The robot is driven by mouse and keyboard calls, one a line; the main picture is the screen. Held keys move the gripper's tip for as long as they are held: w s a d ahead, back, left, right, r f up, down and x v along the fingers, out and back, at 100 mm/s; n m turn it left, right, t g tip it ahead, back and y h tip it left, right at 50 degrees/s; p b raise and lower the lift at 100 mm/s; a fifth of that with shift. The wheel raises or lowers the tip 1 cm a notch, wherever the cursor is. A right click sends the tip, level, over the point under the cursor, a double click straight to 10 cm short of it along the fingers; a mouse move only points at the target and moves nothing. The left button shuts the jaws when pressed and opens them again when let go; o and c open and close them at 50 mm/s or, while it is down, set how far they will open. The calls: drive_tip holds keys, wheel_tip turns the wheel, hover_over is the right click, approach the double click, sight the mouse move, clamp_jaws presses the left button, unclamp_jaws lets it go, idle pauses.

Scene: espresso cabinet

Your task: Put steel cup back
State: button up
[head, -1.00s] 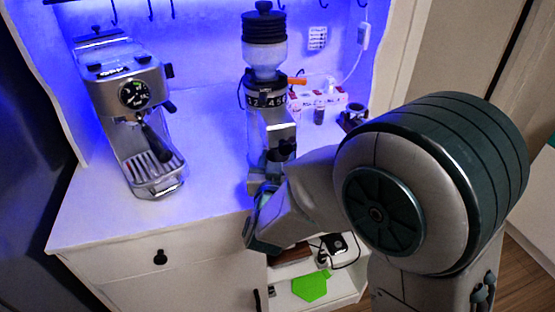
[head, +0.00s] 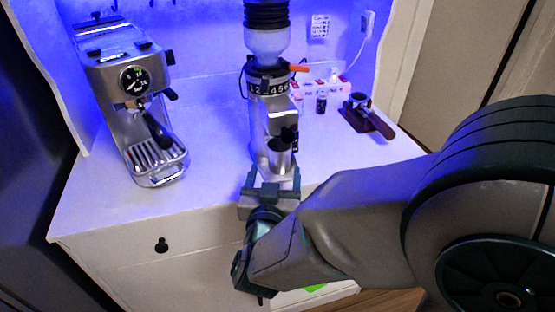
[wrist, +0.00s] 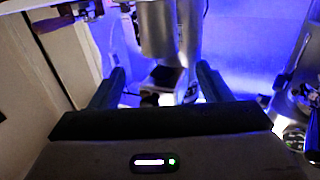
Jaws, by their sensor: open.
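A steel cup (head: 281,160) appears at the front of the grinder (head: 268,118), under its spout, close to the counter's front edge. My gripper (head: 272,181) is open and level, just in front of the grinder's base, pointing at it. The fingers stand apart, and no object is visibly held between them. In the wrist view my gripper (wrist: 163,85) also shows its fingers wide apart, with metal cylinders and the grinder's base beyond them. I cannot tell there which cylinder is the cup.
The espresso machine (head: 135,105) stands left of the grinder. A portafilter rests on a dark stand (head: 360,115) at the right. Small bottles and a power strip sit behind. The counter (head: 215,150) between machine and grinder is clear. A drawer front lies below.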

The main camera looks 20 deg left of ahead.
drive_tip(key=shift+s+d+b, duration=0.2)
drive_tip(key=shift+s+b, duration=0.55)
drive_tip(key=shift+s, duration=0.4)
drive_tip(key=w+d+f+g+y, duration=0.2)
drive_tip(key=w+d+f+g, duration=0.2)
drive_tip(key=d+g, duration=0.55)
drive_tip(key=s+d+f+m+g+h, duration=0.1)
drive_tip(key=s+d+g+h, duration=0.1)
drive_tip(key=s+d, duration=0.3)
drive_tip(key=s+d+f+g+h, duration=0.1)
drive_tip(key=s+d+g, duration=0.3)
drive_tip(key=d, duration=0.9)
drive_tip(key=shift+s+f+m+h, duration=0.2)
drive_tip(key=shift+s+m+h, duration=0.2)
drive_tip(key=shift+s+h, duration=0.6)
drive_tip(key=shift+s, duration=0.15)
drive_tip(key=w+p+v, duration=0.1)
drive_tip(key=p+v, duration=0.5)
drive_tip(key=shift+d+r, duration=0.2)
drive_tip(key=shift+r, duration=0.25)
